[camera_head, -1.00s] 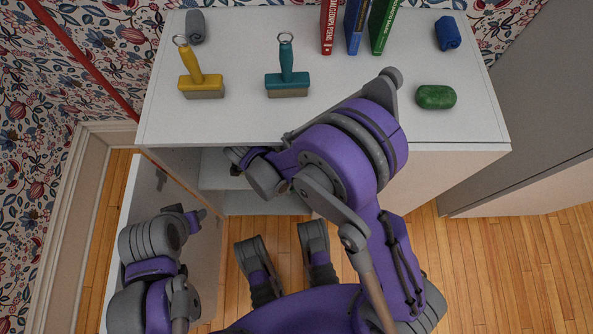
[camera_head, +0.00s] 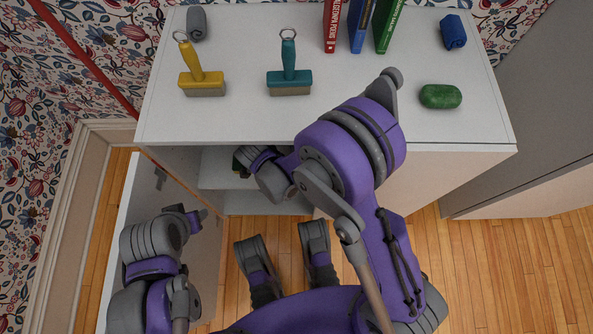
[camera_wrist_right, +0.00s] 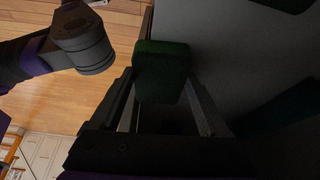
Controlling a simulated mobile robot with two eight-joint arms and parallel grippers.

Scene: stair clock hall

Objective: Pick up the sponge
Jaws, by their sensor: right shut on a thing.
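A dark green block, which looks like the sponge (camera_wrist_right: 162,68), is between the two fingers of my right gripper (camera_wrist_right: 161,88) in the right wrist view. The fingers are shut on its sides, and its far end sticks out past them. In the head view my right gripper (camera_head: 250,158) is at the open front of the white cabinet, below its top. Only a little dark green shows at its tip there. My left gripper (camera_head: 193,218) is low at the left beside the open cabinet door, away from the sponge; its fingers are too unclear to read.
The cabinet top (camera_head: 350,120) holds a yellow-handled brush (camera_head: 200,80), a teal-handled brush (camera_head: 289,77), several upright books (camera_head: 357,25), a grey roll (camera_head: 196,22), a blue roll (camera_head: 453,32) and a green rounded block (camera_head: 440,96). The open door (camera_head: 150,190) stands at the left.

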